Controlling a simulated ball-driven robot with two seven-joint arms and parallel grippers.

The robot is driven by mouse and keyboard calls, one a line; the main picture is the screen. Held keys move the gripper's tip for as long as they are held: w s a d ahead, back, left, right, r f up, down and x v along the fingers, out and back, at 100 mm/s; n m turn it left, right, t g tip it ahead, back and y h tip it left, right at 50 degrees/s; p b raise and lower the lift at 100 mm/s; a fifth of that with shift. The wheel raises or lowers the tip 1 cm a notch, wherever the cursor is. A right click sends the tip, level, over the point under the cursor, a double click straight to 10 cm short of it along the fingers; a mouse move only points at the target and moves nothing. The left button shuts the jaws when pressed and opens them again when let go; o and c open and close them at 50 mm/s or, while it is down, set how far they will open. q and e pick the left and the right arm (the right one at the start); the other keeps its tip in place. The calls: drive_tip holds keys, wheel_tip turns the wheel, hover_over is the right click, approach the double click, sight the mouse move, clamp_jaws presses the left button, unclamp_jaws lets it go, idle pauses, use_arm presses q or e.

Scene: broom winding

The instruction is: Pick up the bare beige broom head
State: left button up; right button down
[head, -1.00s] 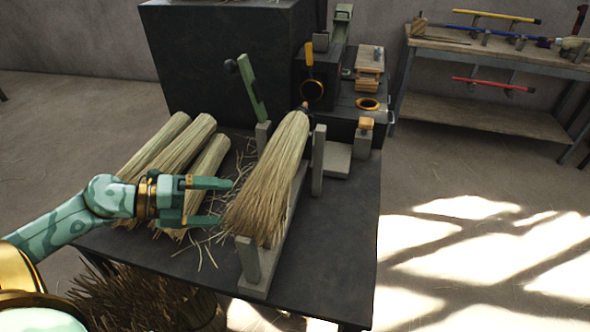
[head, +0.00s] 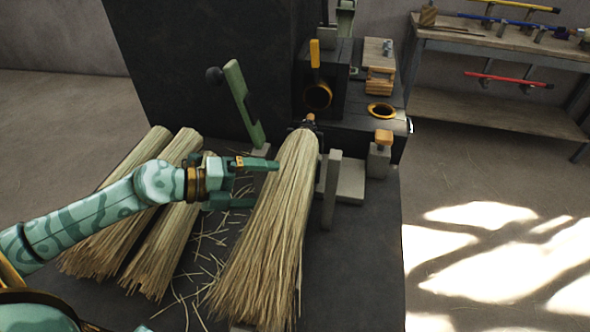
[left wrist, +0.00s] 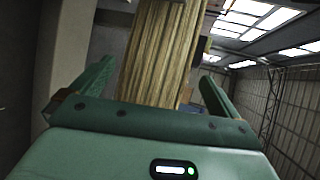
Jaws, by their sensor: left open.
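The bare beige broom head (head: 262,240) is a bundle of straw fibres, narrow at its dark-collared far end and flared towards me. It rests slanted on the grey stand at the dark machine. My left gripper (head: 266,184) is open at the left edge of its upper part. The upper fingertip overlaps the straw in the head view; the lower one is at its edge. In the left wrist view the broom head (left wrist: 163,50) shows ahead between the spread fingers (left wrist: 158,95). I cannot tell whether they touch it. My right gripper is not in view.
Straw bundles (head: 165,245) lie on the dark table left of the broom head, under my left arm, with loose straws around. A green lever (head: 243,103) and a grey upright post (head: 331,190) stand close by. A shelf (head: 500,110) with coloured handles is at the back right.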

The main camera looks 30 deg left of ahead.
sight(278, 186)
use_arm(q)
drive_tip(key=b+x, duration=0.1)
drive_tip(key=x, duration=0.3)
drive_tip(key=shift+w+f, duration=0.2)
drive_tip(key=shift+w+d, duration=0.15)
drive_tip(key=shift+d, duration=0.05)
drive_tip(key=c, duration=1.2)
drive_tip(key=shift+o, duration=0.2)
